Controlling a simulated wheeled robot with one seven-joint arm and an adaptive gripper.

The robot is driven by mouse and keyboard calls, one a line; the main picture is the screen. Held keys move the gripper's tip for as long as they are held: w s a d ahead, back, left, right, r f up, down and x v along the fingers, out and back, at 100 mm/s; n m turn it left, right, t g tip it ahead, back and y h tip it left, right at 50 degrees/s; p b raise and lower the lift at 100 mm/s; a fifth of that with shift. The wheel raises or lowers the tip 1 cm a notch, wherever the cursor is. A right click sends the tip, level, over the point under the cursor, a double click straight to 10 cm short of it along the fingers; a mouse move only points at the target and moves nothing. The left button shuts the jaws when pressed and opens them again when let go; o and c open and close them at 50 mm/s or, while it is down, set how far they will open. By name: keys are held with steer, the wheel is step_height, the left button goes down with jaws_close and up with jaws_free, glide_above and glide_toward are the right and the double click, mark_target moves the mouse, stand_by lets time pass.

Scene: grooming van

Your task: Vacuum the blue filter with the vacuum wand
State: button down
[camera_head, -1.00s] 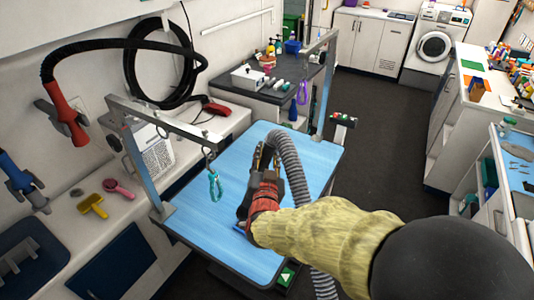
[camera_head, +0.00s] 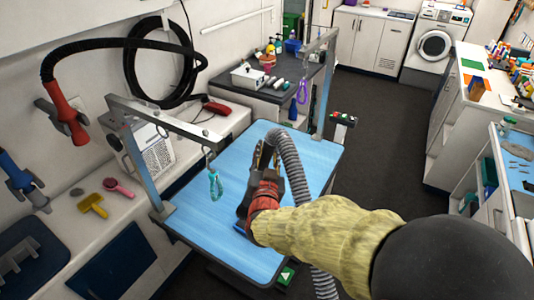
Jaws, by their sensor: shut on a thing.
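My gripper (camera_head: 262,182) is over the blue grooming table (camera_head: 215,230), near its middle. It is shut on the vacuum wand, whose ribbed grey hose (camera_head: 293,165) arches up and then down to the right of my gripper. My gripper and arm hide most of the wand, and I cannot make out its nozzle. A small piece of darker blue, perhaps the blue filter (camera_head: 239,228), shows at the lower left of my gripper on the tabletop. The rest of it is hidden, and I cannot tell whether the wand touches it.
A purple loop (camera_head: 303,91) hangs farther back. A yellow brush (camera_head: 93,205) and a pink brush (camera_head: 118,187) lie on the left counter. The dark floor at right is open.

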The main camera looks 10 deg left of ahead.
mark_target(267, 143)
steer(key=shift+r+p, duration=1.3)
steer(key=shift+r, duration=1.2)
